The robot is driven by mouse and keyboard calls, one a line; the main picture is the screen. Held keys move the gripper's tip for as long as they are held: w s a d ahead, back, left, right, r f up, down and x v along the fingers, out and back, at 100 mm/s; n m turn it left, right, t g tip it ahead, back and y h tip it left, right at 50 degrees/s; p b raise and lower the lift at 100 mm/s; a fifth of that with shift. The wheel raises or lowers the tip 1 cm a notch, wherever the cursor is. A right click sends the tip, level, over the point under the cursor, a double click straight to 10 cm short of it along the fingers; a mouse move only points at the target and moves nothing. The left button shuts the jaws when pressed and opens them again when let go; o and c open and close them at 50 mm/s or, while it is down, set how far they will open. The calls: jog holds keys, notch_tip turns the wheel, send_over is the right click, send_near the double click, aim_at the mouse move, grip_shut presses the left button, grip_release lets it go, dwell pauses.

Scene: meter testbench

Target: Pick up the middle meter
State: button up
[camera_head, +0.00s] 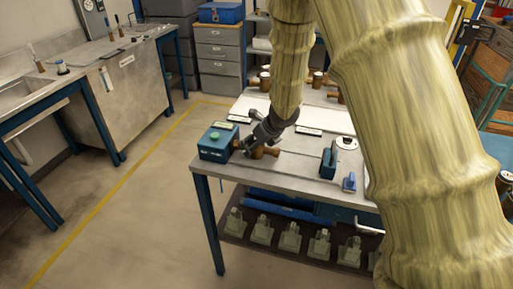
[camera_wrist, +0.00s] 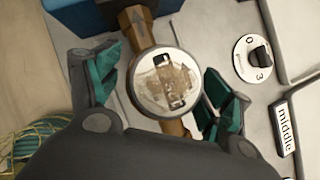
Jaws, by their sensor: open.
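A brass meter with a round, pale dial face (camera_wrist: 150,95) lies between the two teal-padded fingers of my gripper (camera_wrist: 163,88) in the wrist view. The fingers are open, one on each side of it, with no clear sign of a grip. A plate reading "middle" (camera_wrist: 285,126) lies to the right of the meter. In the head view my gripper (camera_head: 257,138) is low over the bench's left end, and brass of the meter (camera_head: 267,152) shows beside it. The gripper hides part of the meter there.
A teal box with a green button (camera_head: 218,142) stands left of the gripper. A blue clamp-like block (camera_head: 328,160) stands farther right on the bench (camera_head: 290,170). A dial knob (camera_wrist: 255,58) is near the plate. More brass meters (camera_head: 318,78) sit at the back.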

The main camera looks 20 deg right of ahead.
jog(key=shift+w, duration=0.1)
jog(key=c, duration=1.7)
